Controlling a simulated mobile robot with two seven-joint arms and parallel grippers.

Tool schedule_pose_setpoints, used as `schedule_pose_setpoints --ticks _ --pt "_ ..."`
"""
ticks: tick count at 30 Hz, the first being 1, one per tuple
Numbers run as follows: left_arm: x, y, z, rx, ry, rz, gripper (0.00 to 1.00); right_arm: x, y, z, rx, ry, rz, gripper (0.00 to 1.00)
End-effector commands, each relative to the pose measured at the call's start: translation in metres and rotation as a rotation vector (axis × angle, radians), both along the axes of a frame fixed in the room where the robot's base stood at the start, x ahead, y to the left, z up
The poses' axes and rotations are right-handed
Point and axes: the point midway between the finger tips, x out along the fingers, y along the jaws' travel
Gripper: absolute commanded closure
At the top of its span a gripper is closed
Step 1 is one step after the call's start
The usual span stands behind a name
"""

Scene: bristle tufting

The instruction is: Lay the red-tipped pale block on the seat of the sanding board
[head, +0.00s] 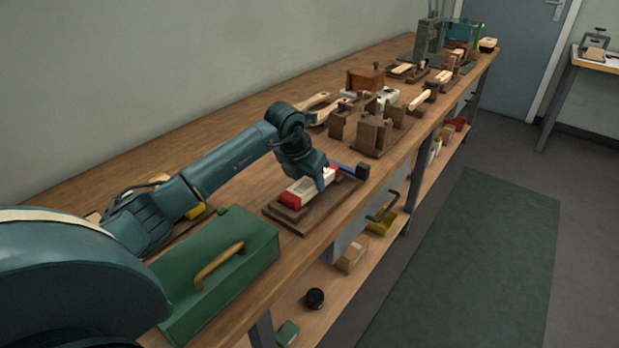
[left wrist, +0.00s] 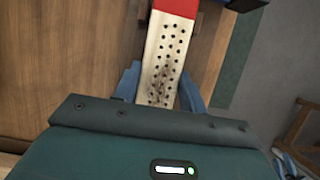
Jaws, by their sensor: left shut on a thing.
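The red-tipped pale block (head: 304,189) is at my left gripper (head: 324,178), over the brown sanding board (head: 288,215) near the bench's front edge. In the left wrist view the block (left wrist: 164,55) shows rows of dark holes and a red end, and lies between the two blue fingers of my left gripper (left wrist: 158,88). The gripper is shut on it. Whether the block touches the board's seat or hangs just above it I cannot tell. My right gripper is not in view.
A green toolbox (head: 215,270) with a tan handle stands left of the board. Brown wooden fixtures (head: 375,132) stand farther along the bench (head: 230,128).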

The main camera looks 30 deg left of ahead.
Motion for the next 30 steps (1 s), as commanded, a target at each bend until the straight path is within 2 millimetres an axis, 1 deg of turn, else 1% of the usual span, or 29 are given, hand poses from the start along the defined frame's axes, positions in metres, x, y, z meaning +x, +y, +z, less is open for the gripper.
schedule_pose_setpoints --ticks 7,20,21,30 --pt "0.0003 0.0001 0.0000 0.000 -0.002 0.000 0.85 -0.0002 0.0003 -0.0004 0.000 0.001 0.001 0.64" --pt "0.0003 0.0001 -0.0063 0.000 -0.002 0.000 0.85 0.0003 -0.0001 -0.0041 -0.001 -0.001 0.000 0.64" --pt "0.0003 0.0001 -0.0063 0.000 -0.002 0.000 0.58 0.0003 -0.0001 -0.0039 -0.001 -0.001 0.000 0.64" --pt "0.0002 0.0001 -0.0062 0.000 -0.001 0.000 0.33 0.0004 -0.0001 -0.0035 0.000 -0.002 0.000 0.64"
